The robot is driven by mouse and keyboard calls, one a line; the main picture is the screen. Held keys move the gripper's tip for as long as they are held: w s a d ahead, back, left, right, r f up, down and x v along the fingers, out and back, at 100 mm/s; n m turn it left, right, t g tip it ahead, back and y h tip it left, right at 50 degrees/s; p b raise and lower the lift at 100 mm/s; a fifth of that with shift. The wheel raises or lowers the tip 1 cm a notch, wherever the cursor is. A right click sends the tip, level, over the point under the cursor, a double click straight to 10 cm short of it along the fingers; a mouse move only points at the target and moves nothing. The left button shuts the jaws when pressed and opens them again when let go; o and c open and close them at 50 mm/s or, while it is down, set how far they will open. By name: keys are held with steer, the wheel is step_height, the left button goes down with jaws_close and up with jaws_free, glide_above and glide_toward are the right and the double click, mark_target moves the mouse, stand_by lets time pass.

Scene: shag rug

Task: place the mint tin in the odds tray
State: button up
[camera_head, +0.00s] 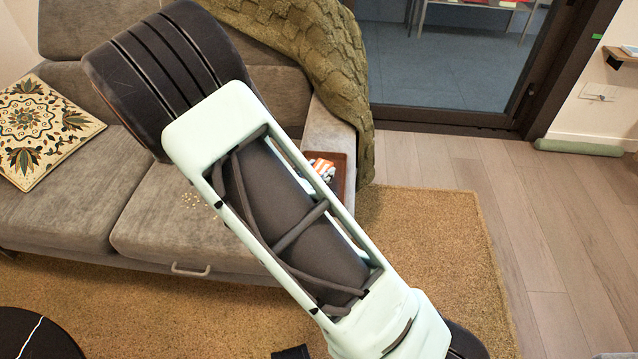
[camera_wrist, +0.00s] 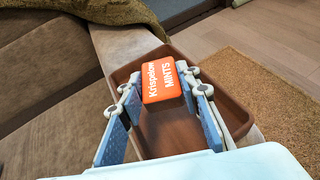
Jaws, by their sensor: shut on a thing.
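The mint tin (camera_wrist: 162,80) is a small orange box with white lettering that reads MINTS. My gripper (camera_wrist: 162,92) is shut on it, one finger on each side. The brown, open odds tray (camera_wrist: 236,112) lies below the tin and fingers in the wrist view. The tin is over the tray's far part; how high it is above the floor of the tray I cannot tell. In the head view the tray (camera_head: 340,172) shows beside my arm, with a bit of orange and white in front of it; my arm hides the rest.
The tray stands on the arm of a grey sofa (camera_head: 165,220). A green knitted throw (camera_head: 335,75) drapes over the sofa close behind the tray. A tan shag rug (camera_head: 430,230) covers the floor. A patterned cushion (camera_head: 40,130) lies at far left.

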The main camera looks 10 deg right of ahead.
steer(key=shift+w+d+f, duration=0.15)
steer(key=shift+w+f, duration=0.05)
steer(key=shift+f, duration=0.1)
steer(key=shift+w+f+b, duration=0.15)
steer(key=shift+f+b, duration=0.8)
steer(key=shift+f, duration=0.7)
steer(key=shift+d, duration=0.1)
steer(key=shift+f, duration=0.15)
steer(key=o, duration=0.8)
steer(key=shift+o, duration=0.2)
steer(key=shift+r, duration=0.2)
steer(key=p+v, duration=0.3)
steer(key=v, duration=0.9)
steer(key=shift+f, duration=0.1)
